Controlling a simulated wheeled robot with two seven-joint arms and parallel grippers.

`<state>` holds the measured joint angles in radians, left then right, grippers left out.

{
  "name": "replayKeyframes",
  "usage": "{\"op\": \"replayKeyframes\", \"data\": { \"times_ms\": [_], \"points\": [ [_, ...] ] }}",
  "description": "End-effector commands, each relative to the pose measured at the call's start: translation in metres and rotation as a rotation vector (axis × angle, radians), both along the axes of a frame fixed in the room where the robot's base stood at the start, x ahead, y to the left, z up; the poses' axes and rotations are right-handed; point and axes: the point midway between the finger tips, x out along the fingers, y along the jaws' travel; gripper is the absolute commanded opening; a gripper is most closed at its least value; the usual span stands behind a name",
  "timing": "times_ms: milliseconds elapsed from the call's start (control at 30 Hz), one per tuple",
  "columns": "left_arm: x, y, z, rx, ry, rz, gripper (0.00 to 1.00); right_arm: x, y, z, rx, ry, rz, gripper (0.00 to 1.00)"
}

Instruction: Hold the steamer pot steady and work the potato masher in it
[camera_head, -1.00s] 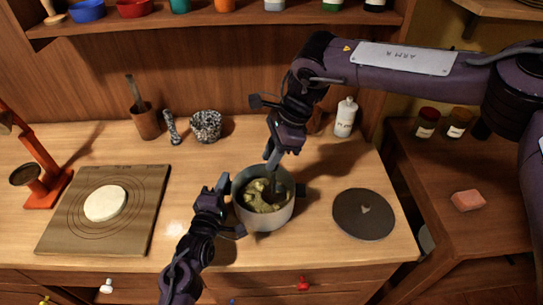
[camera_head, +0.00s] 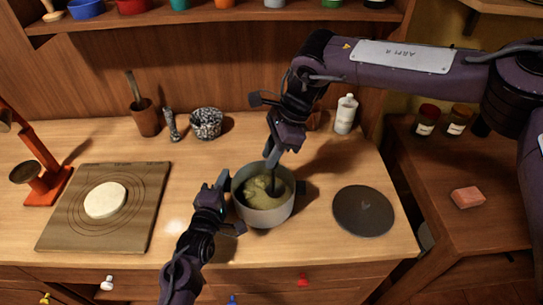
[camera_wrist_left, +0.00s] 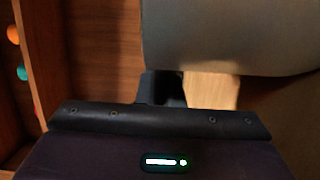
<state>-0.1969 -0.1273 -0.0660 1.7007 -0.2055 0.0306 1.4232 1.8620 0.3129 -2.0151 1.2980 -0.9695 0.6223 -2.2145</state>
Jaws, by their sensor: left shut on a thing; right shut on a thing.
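The grey steamer pot (camera_head: 264,216) stands upright on the wooden counter, with yellow-green mash (camera_head: 258,190) inside. My left gripper (camera_head: 226,192) is at the pot's left side, shut on it, apparently at the handle, which it hides. The left wrist view shows the pot's grey wall (camera_wrist_left: 225,35) close up, above the dark gripper body. My right gripper (camera_head: 277,145) is above the pot, shut on the potato masher (camera_head: 271,176). The masher's shaft goes down into the pot, and its lower end is hidden in the mash.
A dark round lid (camera_head: 363,212) lies right of the pot. A board with a pale dough disc (camera_head: 105,201) lies to the left. Behind stand a wooden cup (camera_head: 145,118), a speckled mortar (camera_head: 206,123) and a white bottle (camera_head: 345,115). A side table at right holds jars and a pink block (camera_head: 468,197).

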Motion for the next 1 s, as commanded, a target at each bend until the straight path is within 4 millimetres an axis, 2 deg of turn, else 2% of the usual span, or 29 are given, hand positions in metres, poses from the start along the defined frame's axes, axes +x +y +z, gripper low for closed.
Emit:
{"op": "replayKeyframes", "data": {
  "times_ms": [333, 767, 1000],
  "points": [
    [0.000, 0.000, -0.002, 0.001, 0.005, 0.000, 0.00, 0.000, 0.001, 0.003, 0.001, 0.001, 0.000, 0.00],
    [-0.001, 0.000, -0.002, 0.001, 0.005, 0.000, 0.00, 0.012, 0.030, 0.003, 0.000, 0.002, 0.001, 0.00],
    [0.000, 0.000, -0.002, 0.001, 0.005, 0.000, 0.00, 0.014, 0.034, 0.003, 0.001, 0.002, 0.000, 0.00]
  ]
}}
